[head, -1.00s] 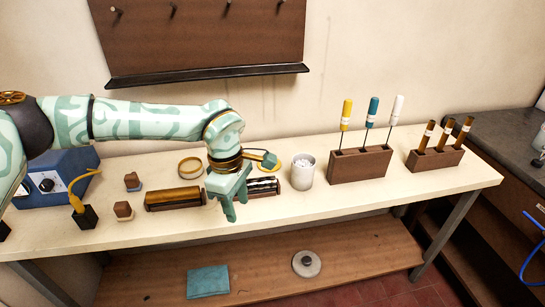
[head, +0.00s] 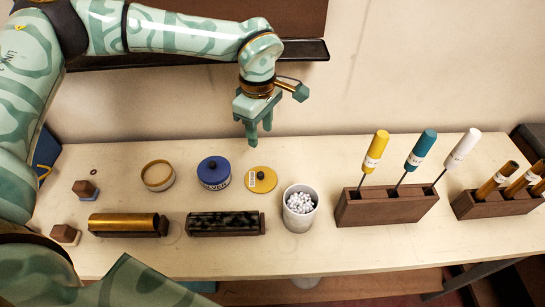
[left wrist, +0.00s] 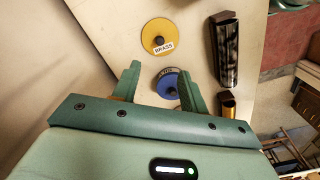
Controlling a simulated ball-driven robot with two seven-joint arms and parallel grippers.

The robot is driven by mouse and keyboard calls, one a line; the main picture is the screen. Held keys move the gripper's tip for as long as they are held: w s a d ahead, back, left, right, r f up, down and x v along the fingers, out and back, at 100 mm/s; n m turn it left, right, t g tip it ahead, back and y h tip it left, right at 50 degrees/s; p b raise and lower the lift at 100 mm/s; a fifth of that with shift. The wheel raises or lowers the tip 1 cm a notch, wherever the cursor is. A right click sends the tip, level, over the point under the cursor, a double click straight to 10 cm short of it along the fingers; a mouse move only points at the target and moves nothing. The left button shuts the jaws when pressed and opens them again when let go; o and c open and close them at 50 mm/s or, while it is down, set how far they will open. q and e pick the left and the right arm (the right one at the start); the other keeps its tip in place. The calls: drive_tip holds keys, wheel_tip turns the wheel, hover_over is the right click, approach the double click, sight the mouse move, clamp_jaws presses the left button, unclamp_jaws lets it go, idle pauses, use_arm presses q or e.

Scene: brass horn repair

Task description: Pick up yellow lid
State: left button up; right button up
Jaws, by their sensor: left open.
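The yellow lid (head: 262,181) is a flat round disc with a dark knob and a white label. It lies on the bench between a blue tin (head: 214,173) and a white cup. In the left wrist view the yellow lid (left wrist: 157,31) reads "BRASS" and lies beyond the fingertips. My left gripper (head: 260,135) is open and empty, pointing down above and behind the lid, apart from it. In the left wrist view the blue tin (left wrist: 168,84) shows between the fingers of my left gripper (left wrist: 159,72), below them. My right gripper is not in view.
An open yellow round tin (head: 158,175) stands left of the blue tin. In front lie a brass cylinder (head: 124,224) and a dark mottled one (head: 222,223) in wooden holders. The white cup (head: 300,208) of white beads and a wooden tool block (head: 386,207) stand to the right.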

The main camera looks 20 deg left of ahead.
use_arm(q)
drive_tip(key=b, duration=0.1)
hover_over(260, 173)
wheel_tip(260, 173, down, 6)
drive_tip(key=f, duration=0.3)
drive_tip(key=f+b, duration=0.1)
drive_tip(key=shift+w+d+f, duration=0.35)
drive_tip(key=shift+s+f, duration=0.15)
drive_tip(key=shift+f, duration=0.3)
drive_tip(key=f, duration=0.2)
drive_tip(key=f+b, duration=0.1)
drive_tip(key=f, duration=0.1)
drive_tip(key=shift+s+a, duration=0.25)
drive_tip(key=shift+a, duration=0.05)
drive_tip(key=shift+w+f, duration=0.1)
drive_tip(key=shift+f, duration=0.25)
clamp_jaws()
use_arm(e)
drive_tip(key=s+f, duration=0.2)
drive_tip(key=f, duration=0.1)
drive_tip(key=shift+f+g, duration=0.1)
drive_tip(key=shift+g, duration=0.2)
